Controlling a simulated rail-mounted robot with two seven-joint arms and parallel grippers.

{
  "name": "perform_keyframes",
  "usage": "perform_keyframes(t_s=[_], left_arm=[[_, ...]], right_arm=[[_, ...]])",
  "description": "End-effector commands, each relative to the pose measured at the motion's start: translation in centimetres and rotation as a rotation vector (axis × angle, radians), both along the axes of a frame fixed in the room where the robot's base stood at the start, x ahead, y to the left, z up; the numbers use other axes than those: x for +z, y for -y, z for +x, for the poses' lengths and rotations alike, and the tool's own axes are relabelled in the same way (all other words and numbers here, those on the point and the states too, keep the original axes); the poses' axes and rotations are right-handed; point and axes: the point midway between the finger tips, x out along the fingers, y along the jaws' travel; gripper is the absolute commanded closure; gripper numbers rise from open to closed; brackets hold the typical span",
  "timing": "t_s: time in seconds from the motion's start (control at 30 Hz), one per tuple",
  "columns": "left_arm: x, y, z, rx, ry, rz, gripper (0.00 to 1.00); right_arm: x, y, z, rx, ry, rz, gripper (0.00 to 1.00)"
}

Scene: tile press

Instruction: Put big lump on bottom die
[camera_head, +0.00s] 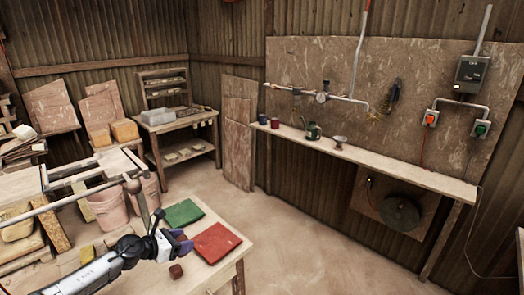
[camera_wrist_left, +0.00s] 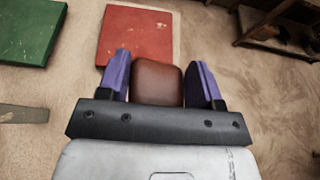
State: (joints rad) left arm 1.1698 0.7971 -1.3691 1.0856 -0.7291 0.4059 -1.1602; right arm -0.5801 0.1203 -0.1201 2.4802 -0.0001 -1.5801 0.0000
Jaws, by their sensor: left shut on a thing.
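My left gripper (camera_head: 181,240) is shut on a brown lump (camera_wrist_left: 157,82), which sits between its two purple fingers in the left wrist view. In the head view the gripper is over the front table, beside a red slab (camera_head: 216,243) and in front of a green slab (camera_head: 182,214). The wrist view also shows the red slab (camera_wrist_left: 136,32) beyond the fingers and the green slab (camera_wrist_left: 27,30) at upper left. A second, small brown lump (camera_head: 176,271) lies on the table near the gripper. I cannot make out the bottom die. My right gripper is not in view.
A wall shelf (camera_head: 390,165) holds mugs and a green pot. The floor (camera_head: 300,245) right of the table is clear.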

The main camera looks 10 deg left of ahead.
Motion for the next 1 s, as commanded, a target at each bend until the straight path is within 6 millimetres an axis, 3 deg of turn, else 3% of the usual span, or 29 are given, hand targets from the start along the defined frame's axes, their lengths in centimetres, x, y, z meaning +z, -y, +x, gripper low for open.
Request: perform_keyframes(t_s=[0.37,1.0], left_arm=[[3.1,-3.6,3.1,0.238,0.006,0.003,0.77],[5.4,-3.9,3.4,0.480,0.000,-0.005,0.77]], right_arm=[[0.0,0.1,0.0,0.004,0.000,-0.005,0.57],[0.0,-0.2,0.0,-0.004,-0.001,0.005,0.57]])
